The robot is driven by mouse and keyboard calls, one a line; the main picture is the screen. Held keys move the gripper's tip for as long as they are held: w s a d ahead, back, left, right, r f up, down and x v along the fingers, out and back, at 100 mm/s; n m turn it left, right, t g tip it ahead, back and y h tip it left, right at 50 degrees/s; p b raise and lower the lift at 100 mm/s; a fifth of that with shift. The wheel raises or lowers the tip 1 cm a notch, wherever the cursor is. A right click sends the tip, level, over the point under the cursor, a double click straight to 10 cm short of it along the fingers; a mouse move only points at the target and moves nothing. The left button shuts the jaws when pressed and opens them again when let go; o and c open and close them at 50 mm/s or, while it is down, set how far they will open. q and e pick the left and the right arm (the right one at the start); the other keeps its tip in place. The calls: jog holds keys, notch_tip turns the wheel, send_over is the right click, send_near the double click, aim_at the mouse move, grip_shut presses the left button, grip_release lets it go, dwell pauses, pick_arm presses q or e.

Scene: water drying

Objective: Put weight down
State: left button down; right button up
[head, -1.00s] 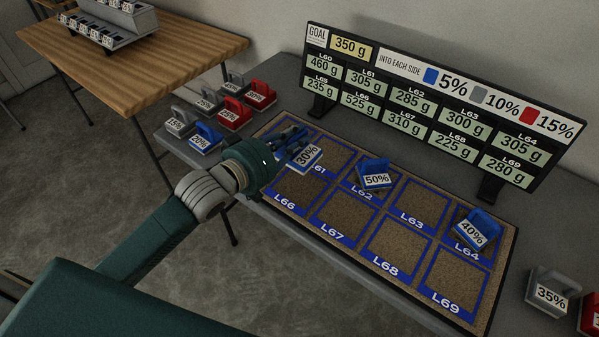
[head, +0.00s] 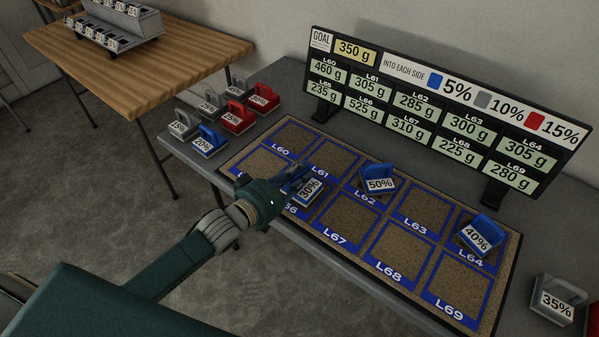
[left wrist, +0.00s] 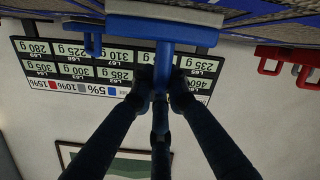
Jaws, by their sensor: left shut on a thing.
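My left gripper (head: 287,187) is shut on the handle of the blue 30% weight (head: 309,190). It holds this weight over the near-left part of the mat (head: 232,165), around the border between the L66 and L61 squares. I cannot tell whether the weight touches the mat. In the upside-down left wrist view, the gripper fingers (left wrist: 162,80) close on the blue handle (left wrist: 163,45), with the weight's base at the top edge. A blue 50% weight (head: 378,181) sits at L62 and a blue 40% weight (head: 480,234) at L64. My right gripper is not in view.
Several grey, blue and red weights (head: 225,118) stand at the table's left end. A grey 35% weight (head: 558,299) stands at the right. The display board (head: 430,108) stands behind the mat. Squares L60, L63, L67, L68 and L69 look empty.

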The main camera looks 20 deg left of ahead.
pick_arm(q)
jog(key=c, duration=2.1)
grip_release()
jog(key=shift+f, duration=0.15)
jog(key=o, duration=0.4)
jog(key=v, duration=1.2)
jog(key=shift+r, duration=0.2)
